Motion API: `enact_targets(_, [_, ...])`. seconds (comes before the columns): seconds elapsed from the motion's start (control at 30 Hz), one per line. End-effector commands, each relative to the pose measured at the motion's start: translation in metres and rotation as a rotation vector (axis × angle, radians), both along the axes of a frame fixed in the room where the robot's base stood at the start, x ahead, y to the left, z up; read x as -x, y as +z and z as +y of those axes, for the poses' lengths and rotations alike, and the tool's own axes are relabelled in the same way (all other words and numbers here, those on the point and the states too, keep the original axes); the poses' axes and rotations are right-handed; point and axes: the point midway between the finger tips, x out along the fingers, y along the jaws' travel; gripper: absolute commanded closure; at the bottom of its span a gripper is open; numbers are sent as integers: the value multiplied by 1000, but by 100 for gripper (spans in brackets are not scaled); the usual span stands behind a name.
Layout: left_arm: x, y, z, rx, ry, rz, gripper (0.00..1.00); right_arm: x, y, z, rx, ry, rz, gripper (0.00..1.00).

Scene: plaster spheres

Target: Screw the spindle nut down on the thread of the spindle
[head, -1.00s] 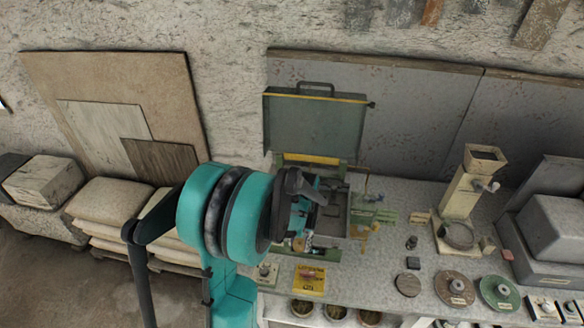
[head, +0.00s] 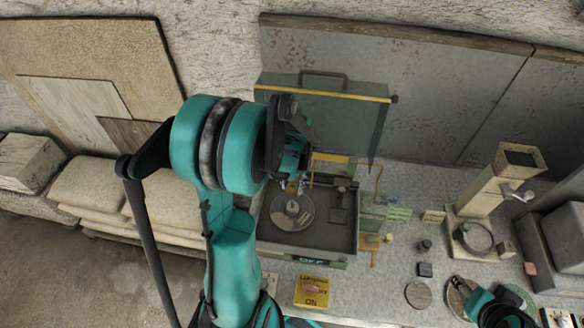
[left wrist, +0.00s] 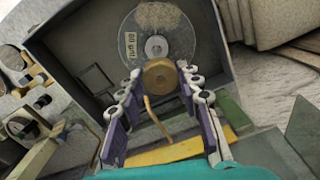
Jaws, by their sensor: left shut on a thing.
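My left gripper (head: 291,178) is over the back part of the open machine's tray. In the left wrist view its purple fingers (left wrist: 162,80) are shut on the brass spindle nut (left wrist: 160,76), a round disc between the fingertips. A grey disc (head: 292,222) marked "60 grit" lies in the tray; it also shows in the left wrist view (left wrist: 135,22). The pale round hub (left wrist: 156,47) at its centre is beside the nut in that view. The spindle's thread cannot be made out, nor whether the nut touches it.
The machine's green lid (head: 320,118) stands open behind the tray (head: 340,235). A cream column device (head: 495,180) stands right. Part of my right arm (head: 490,308) shows over the discs at lower right.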

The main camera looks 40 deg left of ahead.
Motion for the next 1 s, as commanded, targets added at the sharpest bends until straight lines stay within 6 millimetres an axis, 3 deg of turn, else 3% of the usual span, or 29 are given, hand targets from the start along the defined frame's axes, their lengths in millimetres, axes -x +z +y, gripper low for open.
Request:
enact_targets(0.53, [1,-1,0,4,0,-1,100,0,-6,0,0,0,0,40])
enact_targets(1.0, [1,-42,-1,3,0,-1,100,1,-45,0,0,0,0,40])
